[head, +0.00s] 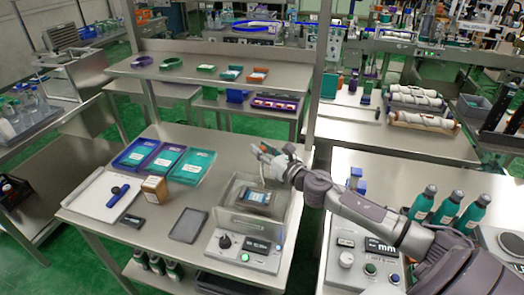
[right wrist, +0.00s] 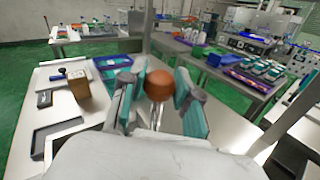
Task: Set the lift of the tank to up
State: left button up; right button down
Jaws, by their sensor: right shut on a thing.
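The tank (head: 232,192) is a clear-walled box on the steel table, with a dark item (head: 258,196) inside it. A control panel with a black knob (head: 225,241), a display and a green button is at its front. My right gripper (head: 268,152) is at the tank's back edge, with its arm coming in from the right. In the right wrist view its teal finger pads (right wrist: 160,98) are on both sides of a brown ball knob (right wrist: 159,85) on a pale rod, and it is shut on this knob. The rod's lower end is hidden. My left gripper is not in view.
Teal and purple packs (head: 165,158), a small brown box (head: 154,188), a white board (head: 97,197) and a dark tray (head: 188,225) lie left of the tank. A steel post (head: 325,60) rises behind. Green bottles (head: 447,208) stand on the right table.

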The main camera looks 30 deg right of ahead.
jog(key=shift+w+d+r, duration=0.1)
jog(key=shift+r, duration=0.25)
jog(key=c, duration=1)
grip_release()
jog(key=shift+o, duration=0.9)
jog(key=shift+f, duration=0.1)
jog(key=shift+s+f, duration=0.15)
jog(key=shift+s, duration=0.45)
jog(key=s+d, duration=0.1)
jog(key=s, duration=1)
jog(key=shift+d, duration=0.1)
